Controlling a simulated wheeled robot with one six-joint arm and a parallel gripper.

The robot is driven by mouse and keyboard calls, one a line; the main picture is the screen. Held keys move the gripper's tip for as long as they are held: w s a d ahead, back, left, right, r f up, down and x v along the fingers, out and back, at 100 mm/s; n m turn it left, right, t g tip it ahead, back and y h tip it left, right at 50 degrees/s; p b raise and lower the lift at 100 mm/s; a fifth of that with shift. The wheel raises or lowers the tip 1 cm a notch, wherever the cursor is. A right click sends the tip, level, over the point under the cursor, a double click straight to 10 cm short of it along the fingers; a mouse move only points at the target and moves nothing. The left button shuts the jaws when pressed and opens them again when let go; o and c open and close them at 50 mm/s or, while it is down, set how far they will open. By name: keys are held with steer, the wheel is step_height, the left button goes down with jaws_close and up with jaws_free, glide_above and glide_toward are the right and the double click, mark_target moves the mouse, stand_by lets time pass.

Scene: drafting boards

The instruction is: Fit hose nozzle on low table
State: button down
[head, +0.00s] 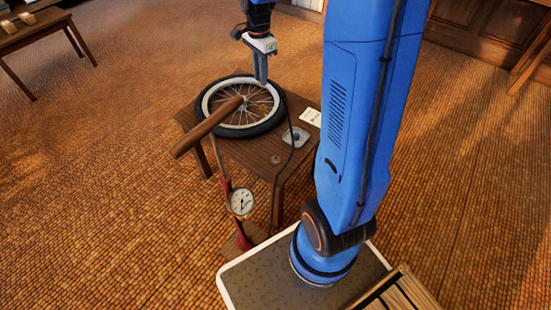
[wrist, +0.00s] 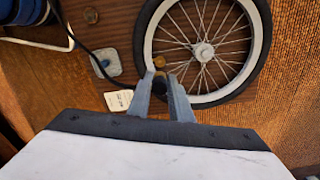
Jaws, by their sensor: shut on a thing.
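The low table (head: 222,152) is dark wood and carries a spoked wheel with a black tyre (head: 262,127) and pale rim, lying flat. The wheel also shows in the wrist view (wrist: 262,85). A floor pump with a round gauge (head: 241,202) and wooden handle (head: 205,128) stands before the table. Its black hose (head: 290,155) arcs up to my gripper (head: 261,82). In the wrist view, my gripper (wrist: 162,82) is shut on the dark hose nozzle (wrist: 160,84), over the wheel's near rim. A brass round part (wrist: 159,62) shows just beyond the fingertips; I cannot tell whether it belongs to the nozzle.
A small grey-blue square item (head: 295,137), a white card (head: 311,117) and a brass disc (head: 277,160) lie on the table beside the wheel. Another wooden table (head: 35,30) stands far left. The carpet between is clear.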

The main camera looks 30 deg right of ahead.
steer(key=shift+r, duration=0.65)
steer(key=shift+s, duration=0.1)
steer(key=shift+s+a, duration=0.1)
steer(key=shift+s, duration=0.1)
steer(key=s+a, duration=0.3)
steer(key=s, duration=0.7)
steer(key=s+a, duration=0.3)
steer(key=s, duration=0.6)
steer(key=shift+s+a, duration=0.3)
steer(key=shift+s, duration=0.05)
stand_by(0.9)
steer(key=shift+f, duration=0.1)
